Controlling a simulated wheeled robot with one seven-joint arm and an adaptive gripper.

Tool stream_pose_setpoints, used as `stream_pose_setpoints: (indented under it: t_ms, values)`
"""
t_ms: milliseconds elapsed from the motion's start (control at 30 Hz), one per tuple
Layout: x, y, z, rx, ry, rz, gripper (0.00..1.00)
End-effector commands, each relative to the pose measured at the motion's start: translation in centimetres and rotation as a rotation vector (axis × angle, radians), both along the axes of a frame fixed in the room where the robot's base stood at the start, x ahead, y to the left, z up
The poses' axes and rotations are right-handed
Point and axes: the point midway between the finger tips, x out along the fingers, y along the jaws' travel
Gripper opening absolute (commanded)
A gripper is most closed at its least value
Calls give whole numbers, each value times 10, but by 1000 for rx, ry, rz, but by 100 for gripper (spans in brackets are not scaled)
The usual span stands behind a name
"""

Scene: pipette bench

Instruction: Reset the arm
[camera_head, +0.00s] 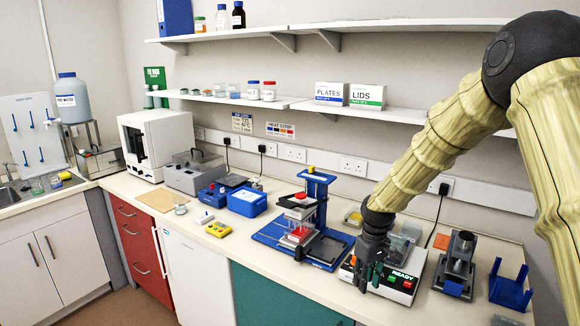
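My arm comes in from the right side of the head view, over the bench. My gripper (369,282) points down at the front of a white device with a dark panel marked READY (402,275). The dark fingers overlap the left part of the panel in the picture. I cannot tell whether they touch it or how far apart they are. No held object shows in the gripper.
A blue stand with a red-and-white block (299,234) is left of my gripper. A grey holder (457,265) and a blue cradle (511,287) stand to the right. Shelves (330,25) run along the wall.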

Motion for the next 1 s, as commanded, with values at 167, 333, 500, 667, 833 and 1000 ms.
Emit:
stream_pose_setpoints:
  t_ms: [167, 333, 500, 667, 833, 1000]
  values:
    - [-23, 3, -48, 14, 8, -28, 29]
    - [-59, 9, -114, 33, 17, -71, 29]
    - [-119, 13, -192, 53, 23, -141, 29]
    - [-186, 15, -256, 60, 29, -213, 29]
    - [-269, 13, -311, 53, 32, -296, 29]
    - [-358, 7, -347, 31, 32, -382, 29]
